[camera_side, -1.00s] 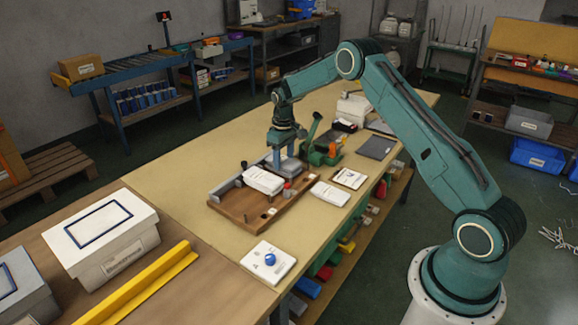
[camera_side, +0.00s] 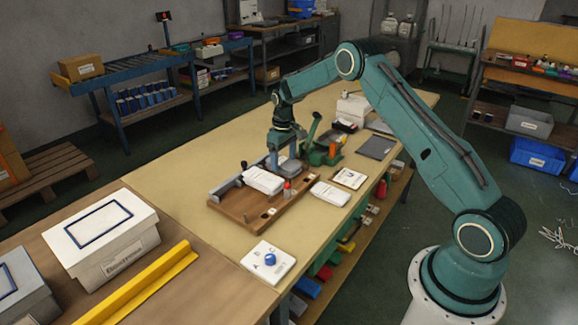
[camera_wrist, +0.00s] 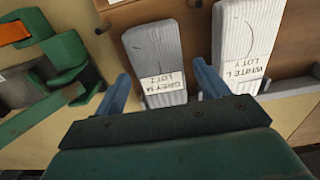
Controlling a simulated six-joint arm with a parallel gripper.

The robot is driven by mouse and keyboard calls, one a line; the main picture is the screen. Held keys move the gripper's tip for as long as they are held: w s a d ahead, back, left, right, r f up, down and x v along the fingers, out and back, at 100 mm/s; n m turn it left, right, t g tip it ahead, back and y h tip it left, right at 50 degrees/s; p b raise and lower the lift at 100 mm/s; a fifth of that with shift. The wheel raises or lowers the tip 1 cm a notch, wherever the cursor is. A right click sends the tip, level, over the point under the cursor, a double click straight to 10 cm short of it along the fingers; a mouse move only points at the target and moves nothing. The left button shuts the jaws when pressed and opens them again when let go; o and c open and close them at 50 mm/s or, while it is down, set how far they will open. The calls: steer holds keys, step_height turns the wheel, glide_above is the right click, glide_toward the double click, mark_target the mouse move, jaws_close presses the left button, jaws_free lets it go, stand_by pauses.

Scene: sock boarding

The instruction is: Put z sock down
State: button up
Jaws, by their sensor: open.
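A grey sock (camera_wrist: 158,55) lies flat on the brown wooden board (camera_side: 238,208), with a label reading GREY M, LOT 1. It also shows in the side view (camera_side: 291,166), below my gripper (camera_side: 283,158). In the wrist view my gripper (camera_wrist: 165,82) is open, with one blue finger on each side of the grey sock's labelled end and a gap at the right finger. A white sock (camera_wrist: 240,35), labelled WHITE L, lies beside it to the right; in the side view this white sock (camera_side: 262,181) is nearer the camera.
A green clamp-like device (camera_side: 318,152) with a lever stands close behind the board. A white packet (camera_side: 330,193) and a printed card (camera_side: 349,178) lie right of the board. A white plate with a blue knob (camera_side: 268,262) lies in front. The tan table left of the board is clear.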

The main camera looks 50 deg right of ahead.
mark_target(284, 162)
step_height(284, 162, up, 12)
stand_by(0.6)
steer(key=shift+r, duration=0.1)
stand_by(0.4)
steer(key=s+a+r+t, duration=0.3)
steer(key=s+a+r, duration=1)
steer(key=s+r, duration=0.3)
steer(key=s+a+t, duration=0.1)
steer(key=s+a, duration=0.2)
steer(key=s, duration=0.7)
steer(key=s+a+f+t, duration=0.1)
steer(key=s+a, duration=0.3)
steer(key=s, duration=0.7)
steer(key=shift+s+t, duration=0.3)
